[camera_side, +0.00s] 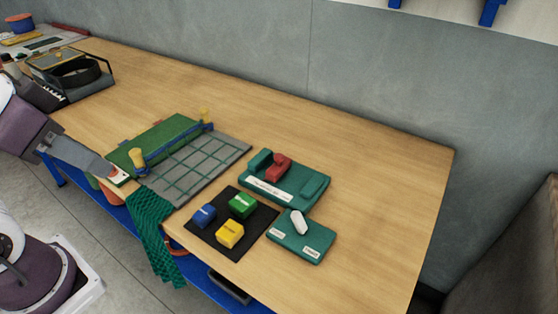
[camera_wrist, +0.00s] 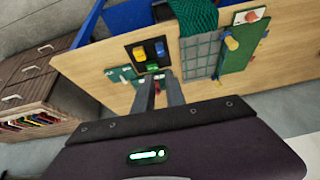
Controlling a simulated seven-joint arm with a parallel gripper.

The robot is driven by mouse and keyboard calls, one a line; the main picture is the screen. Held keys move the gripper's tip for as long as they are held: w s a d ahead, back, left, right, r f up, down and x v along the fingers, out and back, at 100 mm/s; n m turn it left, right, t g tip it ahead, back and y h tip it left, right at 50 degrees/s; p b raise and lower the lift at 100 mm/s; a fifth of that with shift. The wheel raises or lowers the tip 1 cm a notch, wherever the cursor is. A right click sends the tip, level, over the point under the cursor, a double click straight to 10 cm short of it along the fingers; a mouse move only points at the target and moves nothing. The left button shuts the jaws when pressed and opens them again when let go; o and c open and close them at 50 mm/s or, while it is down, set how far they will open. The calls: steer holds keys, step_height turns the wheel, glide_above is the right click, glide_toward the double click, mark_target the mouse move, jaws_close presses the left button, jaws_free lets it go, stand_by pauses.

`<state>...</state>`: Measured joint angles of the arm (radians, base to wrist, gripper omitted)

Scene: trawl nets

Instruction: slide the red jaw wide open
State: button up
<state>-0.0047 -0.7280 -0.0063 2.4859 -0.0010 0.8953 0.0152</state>
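The red jaw (camera_side: 278,167) sits on a green base (camera_side: 291,189) on the right part of the table. It stands close beside a green block (camera_side: 260,161) at the base's left end. A clear stretch of base separates it from another green block (camera_side: 313,186) at the right end. In the wrist view a small red piece (camera_wrist: 158,86), likely the jaw, shows beyond and between my fingers. My gripper (camera_wrist: 159,78) is empty, its two fingers apart. In the side view my arm is at the left, well away from the jaw; the fingertips are not clear there.
A black mat (camera_side: 218,237) with blue, green and yellow blocks lies in front of the base. A green plate (camera_side: 293,248) with a white lever (camera_side: 298,221) is at the right front. The table's right end is bare.

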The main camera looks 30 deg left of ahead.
steer(key=o, duration=0.5)
steer(key=w, duration=0.2)
steer(key=w+m, duration=0.1)
steer(key=w, duration=0.2)
steer(key=w+r+m, duration=0.1)
steer(key=w, duration=0.2)
steer(key=shift+w+d+g, duration=0.2)
steer(key=shift+d+g, duration=0.2)
steer(key=m+g+h, duration=0.2)
steer(key=m+h, duration=0.1)
steer(key=m, duration=0.4)
glide_above(279, 156)
steer(key=s+a, duration=0.3)
step_height(279, 156, down, 14)
steer(key=x, duration=0.7)
steer(key=shift+w+d+r, duration=0.15)
steer(key=shift+w, duration=0.2)
steer(key=shift+w+d+f, duration=0.1)
steer(key=shift+w+f, duration=0.05)
steer(key=shift+f, duration=0.25)
jaws_close()
